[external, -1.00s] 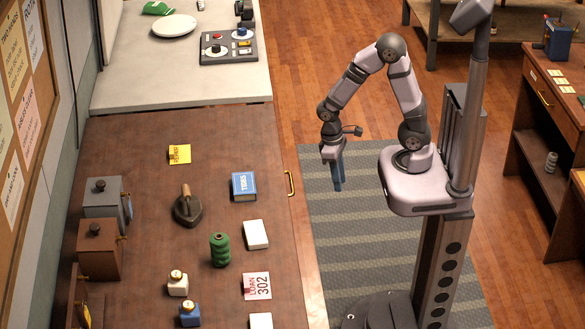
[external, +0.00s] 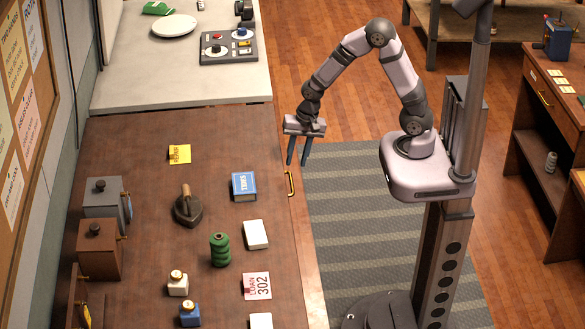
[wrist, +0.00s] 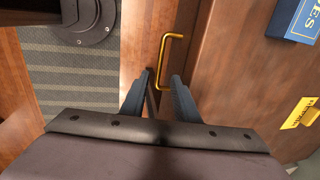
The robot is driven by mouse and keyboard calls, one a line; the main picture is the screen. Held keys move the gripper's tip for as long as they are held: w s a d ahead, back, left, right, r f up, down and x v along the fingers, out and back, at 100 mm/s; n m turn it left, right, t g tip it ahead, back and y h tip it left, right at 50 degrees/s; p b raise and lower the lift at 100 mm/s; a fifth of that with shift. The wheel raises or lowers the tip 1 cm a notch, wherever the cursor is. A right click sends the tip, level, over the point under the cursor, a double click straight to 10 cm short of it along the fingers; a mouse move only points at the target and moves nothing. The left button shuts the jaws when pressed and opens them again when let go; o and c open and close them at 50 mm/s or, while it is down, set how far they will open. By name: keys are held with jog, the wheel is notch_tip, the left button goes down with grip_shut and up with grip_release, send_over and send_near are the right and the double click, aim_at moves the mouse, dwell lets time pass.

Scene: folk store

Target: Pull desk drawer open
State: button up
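The desk (external: 150,240) has a dark wooden top, and a yellow drawer handle (external: 290,184) stands out from its right edge in the external view. In the wrist view the handle (wrist: 168,55) is a gold bar just beyond my fingertips, roughly between their lines. My gripper (external: 298,163) is open and empty, with its fingers pointing down just above and behind the handle in the external view. It also shows in the wrist view (wrist: 160,80), fingers apart. The drawer front is mostly hidden from the external camera.
A blue book (external: 244,186), a white box (external: 256,234), a green spool (external: 220,250) and an iron (external: 187,207) sit on the desk. A striped mat (external: 350,230) covers the floor beside it. Another desk (external: 550,110) stands far right.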

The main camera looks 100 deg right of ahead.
aim_at(291, 181)
jog(key=shift+w+f, duration=0.2)
jog(key=shift+f, duration=1)
jog(key=shift+w+f, duration=0.25)
jog(key=shift+f, duration=0.9)
jog(key=shift+w+f, duration=0.2)
jog(key=shift+f, duration=1)
grip_shut()
